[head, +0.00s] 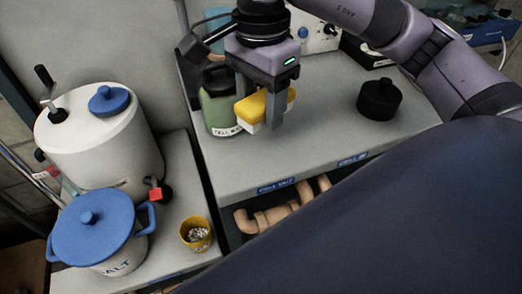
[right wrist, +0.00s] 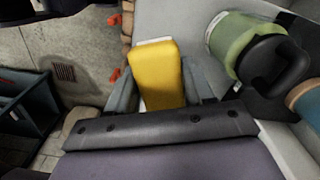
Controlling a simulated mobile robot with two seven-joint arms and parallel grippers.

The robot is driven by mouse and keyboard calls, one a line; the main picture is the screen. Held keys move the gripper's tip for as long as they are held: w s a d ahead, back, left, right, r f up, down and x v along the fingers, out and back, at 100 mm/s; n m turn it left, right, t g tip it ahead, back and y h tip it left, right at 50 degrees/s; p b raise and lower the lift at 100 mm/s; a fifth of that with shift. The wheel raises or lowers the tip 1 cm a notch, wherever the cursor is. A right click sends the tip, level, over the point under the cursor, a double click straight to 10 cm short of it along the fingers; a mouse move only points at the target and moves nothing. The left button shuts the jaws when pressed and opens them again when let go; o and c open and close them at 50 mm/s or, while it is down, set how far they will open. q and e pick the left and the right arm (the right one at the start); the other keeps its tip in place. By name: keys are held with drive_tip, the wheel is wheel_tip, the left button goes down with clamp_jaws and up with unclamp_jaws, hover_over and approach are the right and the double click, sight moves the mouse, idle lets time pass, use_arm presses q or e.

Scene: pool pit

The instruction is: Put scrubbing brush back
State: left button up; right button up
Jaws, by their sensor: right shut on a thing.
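The scrubbing brush (head: 252,107) has a yellow body and a pale white underside. My right gripper (head: 259,112) is shut on it and holds it above the grey counter, in front of a green jar. In the right wrist view the yellow brush (right wrist: 158,75) sits between the two grey fingers (right wrist: 162,95). From these frames I cannot tell how high it is above the counter. My left gripper is not in view.
The green jar (head: 218,112) with a black lid stands close behind the brush. A black lidded pot (head: 379,99) stands right on the grey counter (head: 320,135), with free room between. At left are a white drum (head: 100,140), a blue-lidded pot (head: 100,228) and a yellow cup (head: 196,234).

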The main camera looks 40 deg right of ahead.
hover_over(261, 161)
wheel_tip(261, 161, down, 6)
drive_tip(key=shift+r, duration=0.1)
wheel_tip(261, 161, down, 5)
drive_tip(key=shift+r, duration=0.2)
drive_tip(key=shift+f+b, duration=0.2)
drive_tip(key=shift+b, duration=0.25)
drive_tip(key=o, duration=1)
drive_tip(key=shift+r, duration=0.1)
